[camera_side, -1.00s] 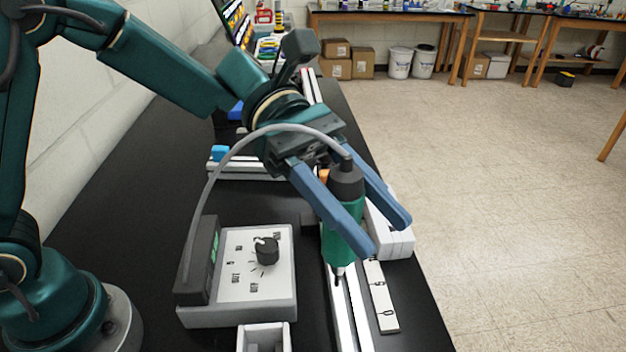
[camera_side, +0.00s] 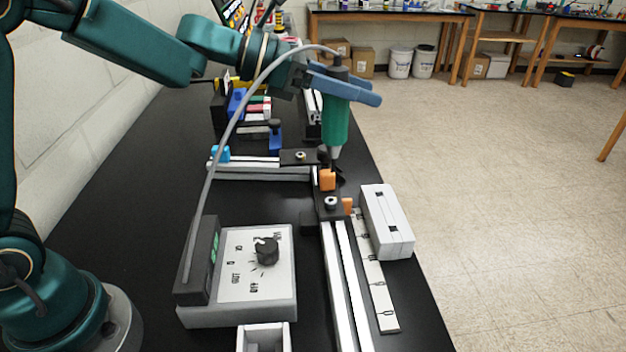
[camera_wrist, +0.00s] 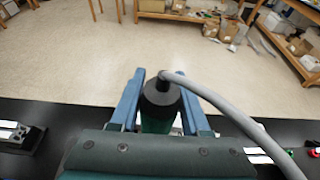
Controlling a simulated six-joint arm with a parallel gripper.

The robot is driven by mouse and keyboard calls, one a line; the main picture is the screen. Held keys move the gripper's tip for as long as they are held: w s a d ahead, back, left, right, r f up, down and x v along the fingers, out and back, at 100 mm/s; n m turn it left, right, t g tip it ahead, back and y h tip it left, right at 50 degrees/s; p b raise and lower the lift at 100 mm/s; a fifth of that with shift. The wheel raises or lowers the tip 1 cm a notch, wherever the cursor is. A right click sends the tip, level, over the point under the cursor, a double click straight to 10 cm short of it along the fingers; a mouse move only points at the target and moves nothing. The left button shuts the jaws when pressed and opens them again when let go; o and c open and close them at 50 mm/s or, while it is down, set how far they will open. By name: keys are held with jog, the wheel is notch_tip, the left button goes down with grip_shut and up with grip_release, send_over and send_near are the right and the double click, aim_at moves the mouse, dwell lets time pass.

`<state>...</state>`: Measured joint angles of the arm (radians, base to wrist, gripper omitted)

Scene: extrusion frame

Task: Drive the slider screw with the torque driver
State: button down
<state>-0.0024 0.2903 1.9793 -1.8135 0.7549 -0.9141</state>
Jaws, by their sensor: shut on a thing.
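My gripper (camera_side: 345,88) has blue fingers and is shut on the green torque driver (camera_side: 335,121), which hangs upright with its bit pointing down. In the wrist view the driver's black top (camera_wrist: 161,97) sits between the two fingers (camera_wrist: 160,110). The bit is just above or at the far side of the orange piece (camera_side: 327,180) on the frame; I cannot tell whether it touches anything. A black slider bracket (camera_side: 328,208) with a screw (camera_side: 331,203) sits on the white extrusion rail (camera_side: 345,290), nearer the camera than the driver tip.
The driver's grey cable runs to a control box (camera_side: 250,268) with a dial. A scale strip (camera_side: 383,307) and a white block (camera_side: 388,222) lie right of the rail. A black plate with a screw (camera_side: 300,156) joins the cross rail. Coloured items stand behind.

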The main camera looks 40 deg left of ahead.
jog(key=shift+f, duration=2.8)
jog(key=shift+s+f, duration=0.1)
jog(key=shift+f, duration=0.9)
dwell(0.6)
jog(key=shift+r, duration=1.7)
jog(key=shift+r, duration=1.55)
